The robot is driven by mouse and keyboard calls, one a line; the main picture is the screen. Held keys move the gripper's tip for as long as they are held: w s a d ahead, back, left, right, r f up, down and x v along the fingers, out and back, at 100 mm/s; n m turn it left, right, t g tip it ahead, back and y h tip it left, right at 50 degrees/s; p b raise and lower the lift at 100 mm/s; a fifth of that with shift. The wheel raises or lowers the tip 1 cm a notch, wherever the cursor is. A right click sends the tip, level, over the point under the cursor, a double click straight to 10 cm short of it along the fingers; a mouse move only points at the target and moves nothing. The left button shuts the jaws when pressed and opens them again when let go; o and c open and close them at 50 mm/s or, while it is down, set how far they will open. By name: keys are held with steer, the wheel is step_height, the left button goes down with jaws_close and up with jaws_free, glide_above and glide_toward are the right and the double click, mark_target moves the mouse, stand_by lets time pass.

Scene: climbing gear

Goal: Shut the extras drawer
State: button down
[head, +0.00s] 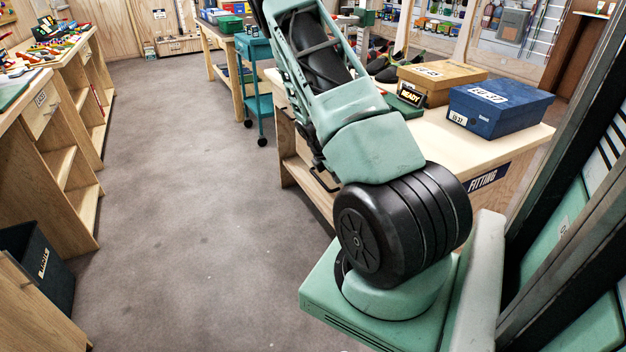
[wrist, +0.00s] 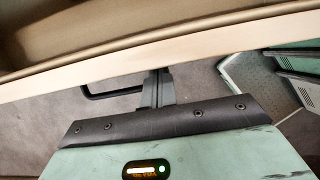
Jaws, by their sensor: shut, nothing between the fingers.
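In the wrist view a wooden drawer (wrist: 190,45) crosses the top of the picture, with its hollow inside showing beyond the front's edge, so it stands open. A black bar handle (wrist: 112,93) juts from its front, partly behind the fingers. My gripper (wrist: 158,76) is shut and empty, its fingertips at the drawer front beside the handle; I cannot tell if they touch. No extras label shows. In the head view a dark handle (head: 322,178) shows at the fitting bench (head: 530,137); my arm hides the drawer and gripper there.
A blue shoe box (head: 500,108) and a tan box (head: 430,80) stand on the bench. A teal trolley (head: 258,85) is behind it. Wooden shelving (head: 60,160) and a dark bin (head: 35,270) line the left. The grey floor (head: 180,190) between is clear.

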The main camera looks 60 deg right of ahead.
steer(key=s+d, duration=0.1)
steer(key=d, duration=0.1)
steer(key=s+d, duration=0.1)
steer(key=s+d+p, duration=0.1)
steer(key=d, duration=0.1)
steer(key=shift+s+d, duration=0.25)
steer(key=shift+d, duration=0.1)
